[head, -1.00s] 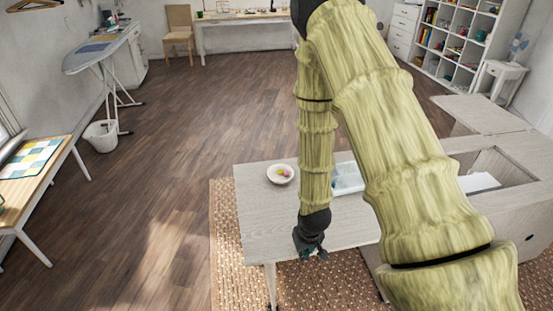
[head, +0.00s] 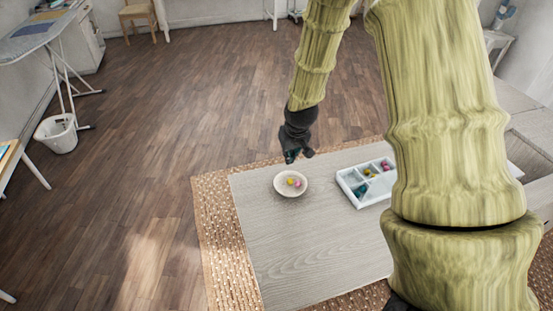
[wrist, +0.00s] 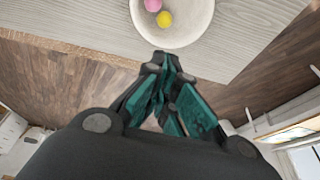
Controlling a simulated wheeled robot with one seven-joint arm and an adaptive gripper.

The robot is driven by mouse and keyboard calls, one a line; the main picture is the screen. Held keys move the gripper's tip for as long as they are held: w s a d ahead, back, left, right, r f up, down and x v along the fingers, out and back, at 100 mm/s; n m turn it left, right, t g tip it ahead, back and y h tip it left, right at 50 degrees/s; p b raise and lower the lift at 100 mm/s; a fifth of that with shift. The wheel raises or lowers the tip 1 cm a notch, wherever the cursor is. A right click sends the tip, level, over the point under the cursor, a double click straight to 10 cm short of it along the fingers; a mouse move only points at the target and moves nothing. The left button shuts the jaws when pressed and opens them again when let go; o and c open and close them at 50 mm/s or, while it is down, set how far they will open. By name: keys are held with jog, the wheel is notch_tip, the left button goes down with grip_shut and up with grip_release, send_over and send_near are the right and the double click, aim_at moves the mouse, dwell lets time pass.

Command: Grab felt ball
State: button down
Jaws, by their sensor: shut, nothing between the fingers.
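A small bowl (head: 280,191) stands near the far left corner of the pale wooden table. It holds a yellow ball (head: 291,181) and a pink ball (head: 297,184). In the wrist view the bowl (wrist: 190,34) is at the top, with the pink ball (wrist: 153,5) cut by the frame edge and the yellow ball (wrist: 164,19) beside it. My gripper (head: 291,157) is beyond the bowl in the head view, apart from it. In the wrist view my gripper (wrist: 165,62) is shut and empty, its tips just below the bowl's rim in the picture.
A white divided tray (head: 347,191) with several small coloured items lies to the right of the bowl, partly behind my arm. The table (head: 300,245) is bare in front of the bowl. A woven rug (head: 212,240) lies beneath it.

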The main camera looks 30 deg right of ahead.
jog(key=shift+s, duration=1)
jog(key=p, duration=0.2)
send_over(286, 176)
notch_tip(286, 176, down, 6)
jog(key=shift+s+r, duration=0.1)
jog(key=shift+s, duration=0.05)
jog(key=shift+f, duration=0.4)
jog(key=shift+s+f, duration=0.2)
jog(key=shift+s, duration=0.15)
jog(key=shift+w+f, duration=0.65)
jog(key=shift+f, duration=0.25)
jog(key=shift+s+r, duration=0.2)
jog(key=shift+s, duration=0.05)
jog(key=shift+f, duration=0.1)
jog(key=shift+s+a, duration=0.15)
jog(key=shift+s, duration=0.7)
